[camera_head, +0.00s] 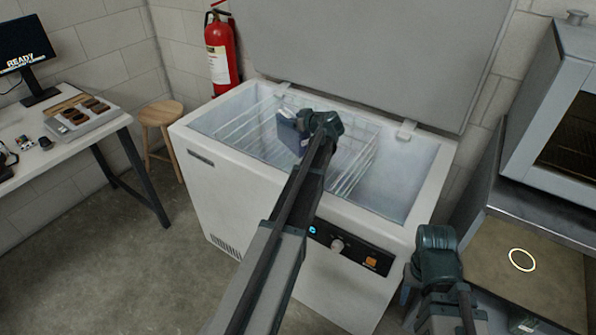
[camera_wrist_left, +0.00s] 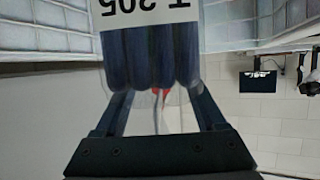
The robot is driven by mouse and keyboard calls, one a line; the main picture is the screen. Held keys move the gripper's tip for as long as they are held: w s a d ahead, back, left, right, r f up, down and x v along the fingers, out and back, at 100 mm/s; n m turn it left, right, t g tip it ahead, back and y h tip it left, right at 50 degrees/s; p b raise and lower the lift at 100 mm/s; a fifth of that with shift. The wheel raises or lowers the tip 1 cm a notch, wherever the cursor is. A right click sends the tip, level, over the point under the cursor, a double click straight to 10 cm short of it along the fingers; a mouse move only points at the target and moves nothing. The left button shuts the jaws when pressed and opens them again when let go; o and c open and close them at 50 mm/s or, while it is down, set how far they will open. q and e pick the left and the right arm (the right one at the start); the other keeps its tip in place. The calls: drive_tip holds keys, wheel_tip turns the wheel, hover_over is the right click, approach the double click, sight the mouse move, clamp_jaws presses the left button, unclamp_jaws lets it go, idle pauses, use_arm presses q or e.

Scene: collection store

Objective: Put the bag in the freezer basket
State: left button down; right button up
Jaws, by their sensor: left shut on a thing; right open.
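The chest freezer (camera_head: 245,180) stands in the middle with its lid (camera_head: 380,50) raised. Inside it is a white wire basket (camera_head: 355,170). The bag (camera_head: 289,133) is dark blue and hangs over the basket area at my left gripper (camera_head: 308,125). In the left wrist view the bag (camera_wrist_left: 150,60) fills the space between the fingers and bears a white label with upside-down text reading "T 205". My left gripper (camera_wrist_left: 155,100) is shut on it. I cannot tell whether the bag touches the basket floor. My right gripper (camera_head: 437,245) is open, in front of the freezer's right side.
A fire extinguisher (camera_head: 221,50) hangs on the wall behind the freezer. A wooden stool (camera_head: 161,115) and a white desk (camera_head: 60,155) with a monitor (camera_head: 25,50) are at the left. A grey oven-like cabinet (camera_head: 560,130) stands at the right. The freezer's right end is empty.

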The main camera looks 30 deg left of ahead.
sight(293, 142)
use_arm(q)
drive_tip(key=shift+f, duration=0.25)
wheel_tip(293, 142, down, 6)
drive_tip(key=b, duration=0.6)
drive_tip(key=shift+f, duration=0.1)
wheel_tip(293, 142, down, 4)
drive_tip(key=b, duration=0.4)
drive_tip(key=shift+r, duration=0.2)
drive_tip(key=shift+f, duration=0.1)
unclamp_jaws()
